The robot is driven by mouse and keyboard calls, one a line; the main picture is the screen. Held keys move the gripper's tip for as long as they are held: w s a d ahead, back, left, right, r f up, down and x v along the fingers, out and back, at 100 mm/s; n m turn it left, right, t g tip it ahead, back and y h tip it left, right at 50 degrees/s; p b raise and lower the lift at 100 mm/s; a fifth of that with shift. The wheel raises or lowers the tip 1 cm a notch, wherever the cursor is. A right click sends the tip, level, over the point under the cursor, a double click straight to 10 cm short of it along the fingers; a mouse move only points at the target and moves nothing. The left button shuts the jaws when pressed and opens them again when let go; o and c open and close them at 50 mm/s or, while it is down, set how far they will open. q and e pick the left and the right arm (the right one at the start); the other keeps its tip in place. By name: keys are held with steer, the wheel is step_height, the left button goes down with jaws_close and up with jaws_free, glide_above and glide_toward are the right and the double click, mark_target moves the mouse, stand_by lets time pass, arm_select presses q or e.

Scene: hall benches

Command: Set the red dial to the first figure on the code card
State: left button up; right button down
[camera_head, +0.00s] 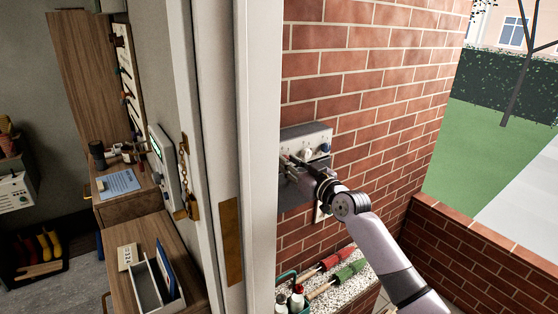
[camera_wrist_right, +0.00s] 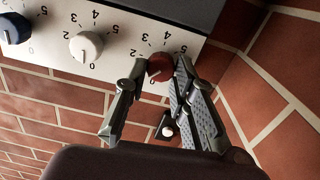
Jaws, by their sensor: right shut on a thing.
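The red dial (camera_wrist_right: 160,66) sits at the right end of a row of dials on a white panel (camera_wrist_right: 115,30), which also shows on the brick wall in the head view (camera_head: 318,138). Figures are printed around the dial, and its exact setting is unclear. My right gripper (camera_wrist_right: 161,72) is shut on it, one finger on each side. In the head view the right gripper (camera_head: 292,163) is at the panel's lower left and hides the red dial. A small cream plate with dark marks (camera_head: 127,256) lies on a wooden cabinet; I cannot tell if it is the code card. My left gripper is not in view.
A white dial (camera_wrist_right: 86,46) and a blue dial (camera_wrist_right: 14,28) share the panel. A door frame (camera_head: 258,150) stands close left of my right arm. A blue sheet (camera_head: 119,183) lies on a cabinet indoors.

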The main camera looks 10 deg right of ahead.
steer(key=m+p, duration=0.2)
steer(key=m, duration=0.4)
steer(key=m+p, duration=0.2)
steer(key=m, duration=0.4)
steer(key=m+p, duration=0.2)
steer(key=m, duration=0.4)
steer(key=shift+a+p, duration=0.25)
steer(key=shift+p, duration=0.05)
steer(key=shift+r, duration=0.1)
steer(key=c, duration=1.7)
jaws_free()
steer(key=shift+a, duration=0.1)
steer(key=o, duration=0.4)
steer(key=shift+a+r, duration=0.15)
steer(key=shift+a, duration=0.05)
steer(key=shift+c, duration=0.2)
steer(key=v, duration=1.2)
steer(key=shift+d+m, duration=0.3)
